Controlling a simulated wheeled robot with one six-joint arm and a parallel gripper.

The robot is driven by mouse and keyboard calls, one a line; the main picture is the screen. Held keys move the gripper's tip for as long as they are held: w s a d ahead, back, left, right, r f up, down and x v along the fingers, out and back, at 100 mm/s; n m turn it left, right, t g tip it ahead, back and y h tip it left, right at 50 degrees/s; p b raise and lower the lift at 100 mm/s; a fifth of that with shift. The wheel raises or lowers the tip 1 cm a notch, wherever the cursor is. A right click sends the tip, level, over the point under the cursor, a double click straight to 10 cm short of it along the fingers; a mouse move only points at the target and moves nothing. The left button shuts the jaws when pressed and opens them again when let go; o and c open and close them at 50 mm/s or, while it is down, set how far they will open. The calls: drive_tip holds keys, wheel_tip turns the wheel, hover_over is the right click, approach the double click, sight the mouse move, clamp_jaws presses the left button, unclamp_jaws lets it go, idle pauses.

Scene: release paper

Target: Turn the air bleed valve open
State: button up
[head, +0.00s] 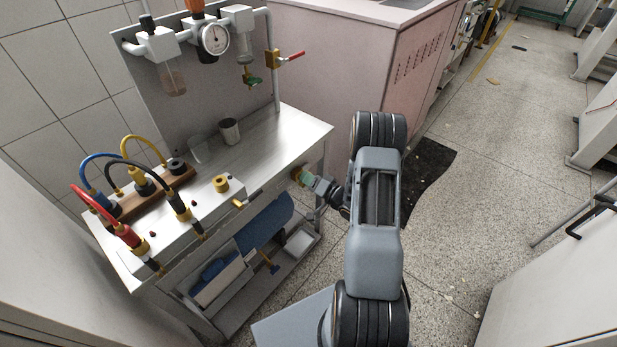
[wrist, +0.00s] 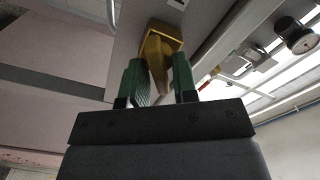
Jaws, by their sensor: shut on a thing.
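A yellow valve with a flat, wing-like handle, which I take for the air bleed valve (head: 297,173), sits on the front side of the steel bench near its right corner. In the wrist view the yellow handle (wrist: 154,60) stands between the green finger pads, with its base behind it. My gripper (head: 307,180) reaches the bench edge from the right and is shut on this handle. In the wrist view my gripper (wrist: 158,78) has one finger on each side of it. The fingers hide part of the valve in the head view.
The bench top (head: 275,132) carries a metal cup (head: 229,131) and a box with coloured cables. A back panel holds a gauge (head: 214,38) and a red-handled valve (head: 290,57). A pink cabinet (head: 345,60) stands behind. Speckled floor is open at the right.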

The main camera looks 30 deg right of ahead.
drive_tip(key=m+p, duration=0.1)
drive_tip(key=m, duration=0.2)
drive_tip(key=shift+d+m, duration=0.1)
drive_tip(key=shift+m, duration=0.2)
drive_tip(key=shift+f+m+p, duration=0.15)
drive_tip(key=shift+m+p, duration=0.35)
drive_tip(key=shift+m, duration=1.1)
